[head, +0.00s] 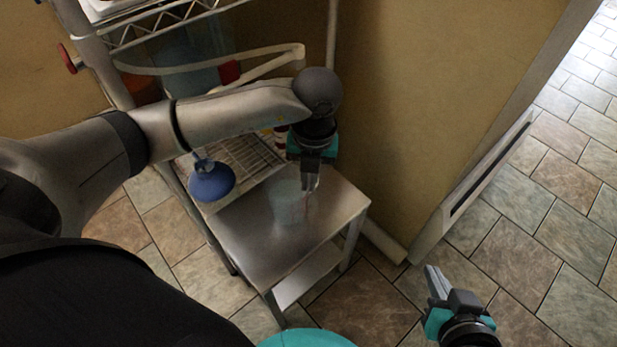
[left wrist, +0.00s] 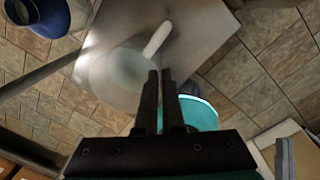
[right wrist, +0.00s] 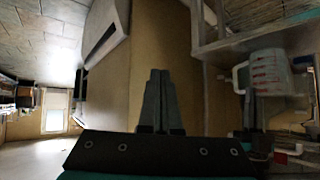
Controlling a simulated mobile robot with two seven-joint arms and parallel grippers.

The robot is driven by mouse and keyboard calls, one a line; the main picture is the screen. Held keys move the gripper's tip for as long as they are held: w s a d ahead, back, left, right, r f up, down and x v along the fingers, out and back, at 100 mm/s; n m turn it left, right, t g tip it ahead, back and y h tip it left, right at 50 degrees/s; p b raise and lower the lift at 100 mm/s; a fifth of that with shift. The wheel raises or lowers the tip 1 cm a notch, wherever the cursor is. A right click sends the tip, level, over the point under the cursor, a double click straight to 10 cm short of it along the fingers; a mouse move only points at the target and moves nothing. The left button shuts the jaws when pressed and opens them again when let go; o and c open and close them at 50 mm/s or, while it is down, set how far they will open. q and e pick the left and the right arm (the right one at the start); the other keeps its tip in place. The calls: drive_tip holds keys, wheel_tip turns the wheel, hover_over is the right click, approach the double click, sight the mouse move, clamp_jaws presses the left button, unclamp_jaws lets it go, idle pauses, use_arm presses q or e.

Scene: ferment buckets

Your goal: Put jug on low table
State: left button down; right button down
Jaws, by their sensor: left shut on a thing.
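The jug (head: 288,205) is pale and see-through, and shows over the top of the low metal table (head: 245,229). My left gripper (head: 311,188) is shut on the jug's handle. In the left wrist view the jug (left wrist: 112,78) and its pale handle (left wrist: 157,40) lie just beyond the fingers (left wrist: 166,78), with the table top behind. The right wrist view shows the jug (right wrist: 270,70) with red marks. Whether its base touches the table I cannot tell. My right gripper (head: 432,281) is shut and empty, right of the table; its fingers (right wrist: 160,85) show together.
A wire rack (head: 240,165) and a blue round vessel (head: 212,184) are at the table's left. A wire shelf (head: 160,22) stands behind. A tan wall (head: 400,100) rises at the back right. The table top's near part is bare. Tiled floor (head: 500,240) is open at right.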

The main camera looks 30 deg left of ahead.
use_arm(q)
drive_tip(key=c, duration=1)
unclamp_jaws()
drive_tip(key=shift+c, duration=0.2)
